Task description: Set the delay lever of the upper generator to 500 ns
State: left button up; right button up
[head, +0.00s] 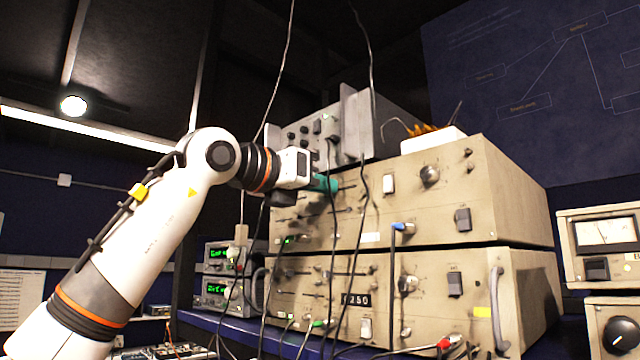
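The upper generator (420,215) is a beige box stacked on the lower generator (400,290), which has a similar panel and a small dark display. My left gripper (324,184) comes in from the left, its teal fingertips at the left part of the upper generator's front panel, by a row of slots and small levers. The fingertips are small and seen side-on, so I cannot tell whether they are open or shut, or touch a lever. The gripper and hanging cables hide part of this panel; the delay lever and its scale cannot be made out. My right gripper is not in view.
Dark cables (369,200) hang in front of both generators. A grey instrument (350,125) stands on top, beside a white tray (433,140). Green-display units (215,288) stand at the left, and meter boxes (605,233) at the right. Plugged leads run along the lower front.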

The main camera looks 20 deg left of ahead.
aim_at(357, 183)
pick_arm(q)
grip_shut()
jog(key=s+d+b, duration=0.1)
jog(key=d, duration=0.2)
jog(key=shift+s+d+f+b, duration=0.1)
jog(key=shift+s+b, duration=0.25)
jog(key=shift+s, duration=0.05)
jog(key=shift+s+d, duration=0.2)
jog(key=shift+d, duration=0.1)
jog(key=shift+o, duration=1)
grip_release()
jog(key=shift+w+a, duration=0.1)
jog(key=o, duration=0.3)
jog(key=shift+o, duration=0.7)
jog(key=shift+d, duration=0.2)
jog(key=shift+a, duration=0.1)
